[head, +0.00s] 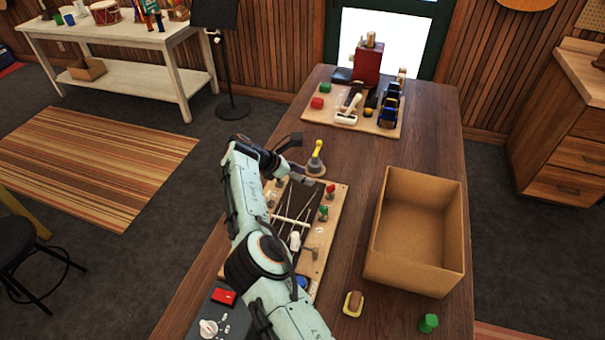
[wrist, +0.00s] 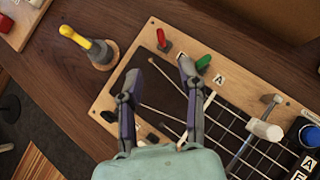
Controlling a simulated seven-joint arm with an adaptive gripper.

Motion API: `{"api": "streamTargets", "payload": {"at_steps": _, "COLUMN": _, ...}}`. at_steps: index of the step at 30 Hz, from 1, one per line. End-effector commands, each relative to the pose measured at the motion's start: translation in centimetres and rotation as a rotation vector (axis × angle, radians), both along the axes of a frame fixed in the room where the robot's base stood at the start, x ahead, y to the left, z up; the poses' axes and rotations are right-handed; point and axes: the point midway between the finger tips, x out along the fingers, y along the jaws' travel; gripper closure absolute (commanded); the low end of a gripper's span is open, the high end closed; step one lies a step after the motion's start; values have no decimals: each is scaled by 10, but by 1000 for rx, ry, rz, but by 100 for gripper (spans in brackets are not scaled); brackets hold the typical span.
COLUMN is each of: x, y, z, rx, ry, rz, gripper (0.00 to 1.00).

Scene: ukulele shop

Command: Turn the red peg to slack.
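The red peg (wrist: 163,40) stands upright at the edge of a light wood board (wrist: 235,62) with a dark panel and strings. In the head view the red peg (head: 331,188) is at the board's far right corner. A green peg (wrist: 203,62) stands next to it, with a small "A" label (wrist: 221,78) nearby. My gripper (wrist: 170,62) is open, with nothing between its fingers. In the wrist view its fingertips are just below the two pegs and appear apart from the red peg. My arm hides part of the board in the head view.
A yellow-handled item (head: 316,155) on a round base stands just behind the board. A metal lever-like part (wrist: 265,125) and a blue knob (wrist: 310,135) are on the board. An open cardboard box (head: 415,230) stands to the right. A tool board (head: 325,117) lies farther back.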

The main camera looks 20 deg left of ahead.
Motion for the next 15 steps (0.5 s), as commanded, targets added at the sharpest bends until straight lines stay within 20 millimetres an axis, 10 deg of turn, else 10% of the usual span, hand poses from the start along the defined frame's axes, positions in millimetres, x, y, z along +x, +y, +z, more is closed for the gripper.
{"api": "streamTargets", "payload": {"at_steps": 5, "x": 0, "y": 0, "z": 5, "rx": 2, "ry": -1, "rz": 1, "gripper": 46}}
{"api": "streamTargets", "payload": {"at_steps": 9, "x": 1, "y": 0, "z": 53, "rx": 7, "ry": -7, "rz": 1, "gripper": 46}}
{"api": "streamTargets", "payload": {"at_steps": 15, "x": 20, "y": -45, "z": 18, "rx": 340, "ry": 23, "rz": -315, "gripper": 46}}
